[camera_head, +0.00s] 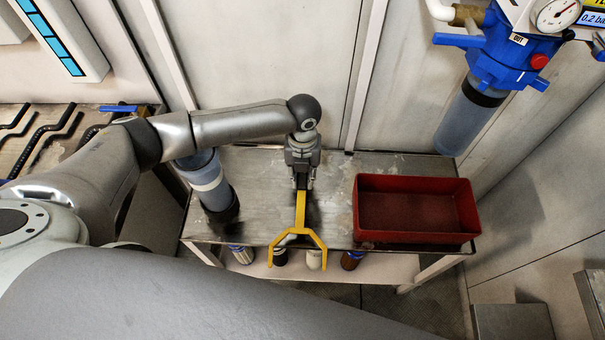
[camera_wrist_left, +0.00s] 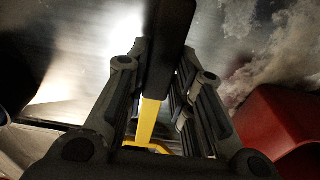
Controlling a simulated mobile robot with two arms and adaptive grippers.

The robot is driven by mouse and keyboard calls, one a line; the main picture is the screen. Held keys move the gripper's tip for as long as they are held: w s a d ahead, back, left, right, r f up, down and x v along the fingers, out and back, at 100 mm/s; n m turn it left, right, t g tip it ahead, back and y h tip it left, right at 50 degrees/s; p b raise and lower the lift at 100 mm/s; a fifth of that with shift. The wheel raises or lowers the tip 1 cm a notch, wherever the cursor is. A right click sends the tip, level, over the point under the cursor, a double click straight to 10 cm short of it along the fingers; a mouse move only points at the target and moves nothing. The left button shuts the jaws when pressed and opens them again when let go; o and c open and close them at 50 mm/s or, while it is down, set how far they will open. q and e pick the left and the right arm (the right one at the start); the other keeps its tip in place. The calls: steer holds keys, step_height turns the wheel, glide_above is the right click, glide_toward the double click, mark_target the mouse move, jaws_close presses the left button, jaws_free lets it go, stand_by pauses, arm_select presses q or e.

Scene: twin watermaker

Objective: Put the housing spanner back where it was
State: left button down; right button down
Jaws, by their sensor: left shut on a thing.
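The housing spanner (camera_head: 301,212) is yellow with a dark grip end and a forked, open-jawed head. In the head view its handle points away from me and its fork (camera_head: 298,237) reaches past the near edge of the metal table. My left gripper (camera_head: 302,182) is shut on the dark handle end, over the middle of the table. In the left wrist view the fingers (camera_wrist_left: 165,100) stand on both sides of the dark grip, and the yellow shaft (camera_wrist_left: 148,120) runs between them. I cannot tell whether the spanner touches the table. My right gripper is not in view.
A red tray (camera_head: 412,238) stands empty on the right of the metal table (camera_head: 262,170); it also shows in the left wrist view (camera_wrist_left: 278,125). A clear-blue housing (camera_head: 208,183) stands at the left. A blue-headed filter unit (camera_head: 505,50) hangs upper right. Several cartridges stand below the table's near edge.

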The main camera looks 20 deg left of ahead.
arm_select(q)
steer(key=shift+f, duration=0.15)
steer(key=shift+f, duration=0.45)
steer(key=c, duration=1.3)
jaws_free()
steer(key=shift+o, duration=0.2)
step_height(320, 180, up, 13)
steer(key=shift+w+a+p, duration=0.15)
steer(key=shift+w+p, duration=0.2)
